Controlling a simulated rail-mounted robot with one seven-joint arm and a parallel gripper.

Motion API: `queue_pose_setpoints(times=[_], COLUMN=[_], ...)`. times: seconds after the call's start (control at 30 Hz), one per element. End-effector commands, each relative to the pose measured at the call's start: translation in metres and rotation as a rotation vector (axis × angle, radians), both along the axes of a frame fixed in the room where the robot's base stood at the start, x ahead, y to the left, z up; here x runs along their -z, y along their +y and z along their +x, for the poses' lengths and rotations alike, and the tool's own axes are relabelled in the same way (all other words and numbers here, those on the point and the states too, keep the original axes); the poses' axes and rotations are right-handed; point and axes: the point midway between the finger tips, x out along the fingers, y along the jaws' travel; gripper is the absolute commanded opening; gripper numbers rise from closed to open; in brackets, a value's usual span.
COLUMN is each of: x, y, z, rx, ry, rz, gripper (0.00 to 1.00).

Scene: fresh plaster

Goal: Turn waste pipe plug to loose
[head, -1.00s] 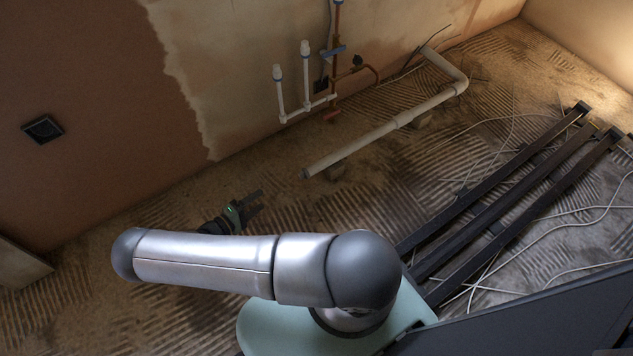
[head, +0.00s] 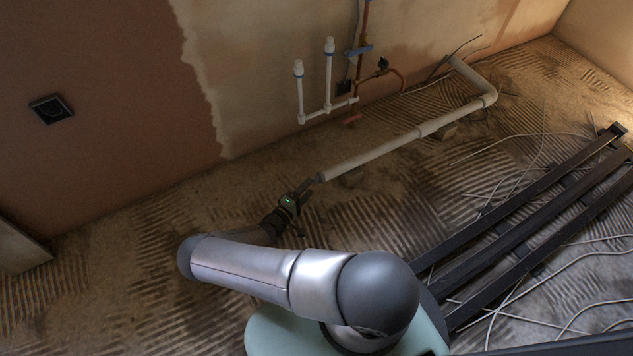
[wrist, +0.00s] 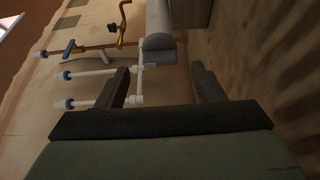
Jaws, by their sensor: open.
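The waste pipe (head: 375,153) is a pale grey pipe lying low along the wall, propped just above the floor. Its plug (head: 322,178) is at the near left end, small and partly obscured by my fingers in the head view. My gripper (head: 307,190) is at that end, fingers pointing toward it. In the wrist view the plug (wrist: 158,48) shows as a grey end just ahead of and between the two dark fingers of my gripper (wrist: 160,72). The fingers are apart with nothing held. I cannot tell if either touches the plug.
White capped pipes (head: 328,85) and copper pipes with a valve (head: 382,65) stand against the wall behind. Dark metal beams (head: 530,205) and loose cables lie on the floor at right. The ridged floor at left (head: 130,240) is clear.

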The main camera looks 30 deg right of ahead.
Motion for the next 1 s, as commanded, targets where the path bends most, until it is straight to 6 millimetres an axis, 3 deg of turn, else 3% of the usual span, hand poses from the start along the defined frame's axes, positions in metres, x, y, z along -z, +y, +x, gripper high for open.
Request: queue_pose_setpoints(times=[0.1,0.3,0.7,0.87,1.0], x=[0.003,0.002,0.0,0.0,0.0], y=[-0.023,-0.045,-0.053,-0.053,-0.052], z=[0.009,0.02,0.024,0.024,0.024], rx=[0.003,0.001,0.0,0.0,0.0], ry=[-0.001,0.0,0.0,0.0,0.001], rz=[-0.001,0.0,0.0,0.0,0.0], gripper=[0.62,0.62,0.62,0.21,0.21])
